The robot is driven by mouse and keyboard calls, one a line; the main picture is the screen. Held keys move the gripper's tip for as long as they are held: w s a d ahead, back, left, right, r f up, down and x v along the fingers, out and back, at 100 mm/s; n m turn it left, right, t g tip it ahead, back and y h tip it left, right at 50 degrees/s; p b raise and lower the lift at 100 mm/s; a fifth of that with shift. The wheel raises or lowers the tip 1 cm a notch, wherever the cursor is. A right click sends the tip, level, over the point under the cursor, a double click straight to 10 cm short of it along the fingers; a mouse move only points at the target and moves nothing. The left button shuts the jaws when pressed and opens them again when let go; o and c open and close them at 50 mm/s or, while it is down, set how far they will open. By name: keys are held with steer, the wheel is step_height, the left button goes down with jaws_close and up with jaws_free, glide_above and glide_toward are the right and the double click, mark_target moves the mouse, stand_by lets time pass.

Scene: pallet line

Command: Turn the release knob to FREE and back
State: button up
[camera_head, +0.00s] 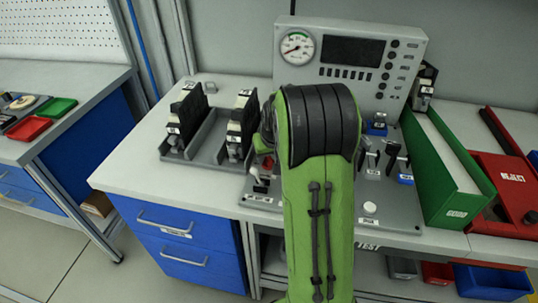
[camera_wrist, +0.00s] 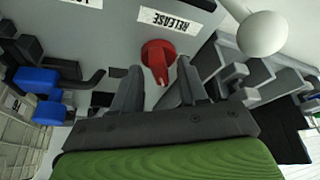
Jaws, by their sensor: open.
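The release knob (camera_wrist: 157,56) is red and round with a raised grip bar. It sits on a grey plate (camera_wrist: 120,40) next to a white RELEASE label (camera_wrist: 178,20) that appears upside down in the wrist view. The grip bar points down in that picture, toward my gripper. I cannot tell whether a finger touches the knob. A FREE mark is not readable. In the head view my green arm hides the gripper and I cannot make out the knob.
A gauge panel (camera_head: 350,55) stands behind the plate. In the wrist view, blue-marked levers (camera_wrist: 35,80) and a white ball (camera_wrist: 262,34) flank the knob.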

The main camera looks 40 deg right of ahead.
steer(key=p+v, duration=0.4)
steer(key=v, duration=1.1)
steer(key=shift+s+r, duration=0.15)
steer(key=shift+r, duration=0.15)
steer(key=shift+a, duration=0.1)
